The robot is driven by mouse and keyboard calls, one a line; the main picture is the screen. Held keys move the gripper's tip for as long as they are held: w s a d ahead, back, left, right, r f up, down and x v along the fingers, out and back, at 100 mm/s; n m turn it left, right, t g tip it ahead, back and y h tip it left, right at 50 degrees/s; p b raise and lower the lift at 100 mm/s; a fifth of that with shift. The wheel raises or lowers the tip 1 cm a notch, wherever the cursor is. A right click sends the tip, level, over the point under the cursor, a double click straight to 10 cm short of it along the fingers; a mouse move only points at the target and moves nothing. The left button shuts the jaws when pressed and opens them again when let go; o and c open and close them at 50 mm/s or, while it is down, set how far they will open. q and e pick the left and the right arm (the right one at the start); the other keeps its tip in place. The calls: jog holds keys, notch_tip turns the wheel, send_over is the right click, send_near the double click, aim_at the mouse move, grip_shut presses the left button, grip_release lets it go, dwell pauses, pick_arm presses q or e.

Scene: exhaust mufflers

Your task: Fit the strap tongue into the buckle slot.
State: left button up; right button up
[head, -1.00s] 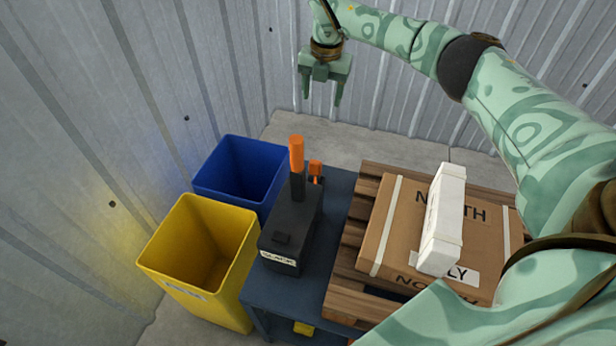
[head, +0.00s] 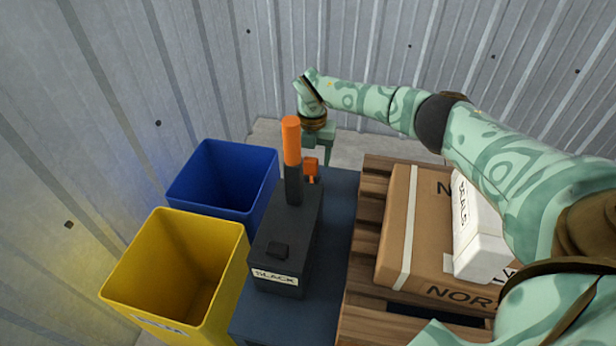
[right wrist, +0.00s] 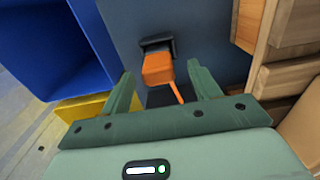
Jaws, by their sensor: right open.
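A small orange piece (head: 310,166) stands beside the black box labelled SLACK (head: 272,245) on the dark table. In the right wrist view it is an orange block (right wrist: 157,69) with a thin orange strip beside it, against a dark bracket (right wrist: 157,44). I cannot tell which part is the tongue and which the buckle; no slot shows clearly. My right gripper (head: 318,142) is behind the orange piece, partly hidden. In the right wrist view its open fingers (right wrist: 160,76) are on either side of the orange block, with gaps. My left gripper is not in view.
An orange-topped upright handle (head: 291,145) rises from the black box. A blue bin (head: 208,200) and a yellow bin (head: 120,285) stand left of the table (head: 340,205). A carton (head: 398,215) with a white box (head: 485,240) on it sits on a pallet (head: 375,185) at right.

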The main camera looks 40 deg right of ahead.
aim_at(310, 169)
jog(key=shift+f, duration=0.45)
notch_tip(310, 169, down, 5)
jog(key=b, duration=0.3)
jog(key=shift+w+a+r, duration=0.1)
jog(key=shift+w+r, duration=0.05)
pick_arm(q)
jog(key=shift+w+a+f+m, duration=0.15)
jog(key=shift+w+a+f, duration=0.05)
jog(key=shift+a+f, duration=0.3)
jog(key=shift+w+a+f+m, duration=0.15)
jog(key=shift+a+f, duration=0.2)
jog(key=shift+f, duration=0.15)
pick_arm(e)
jog(key=shift+r, duration=0.15)
jog(key=shift+c, duration=0.3)
jog(key=c, duration=1)
jog(key=shift+c, duration=0.2)
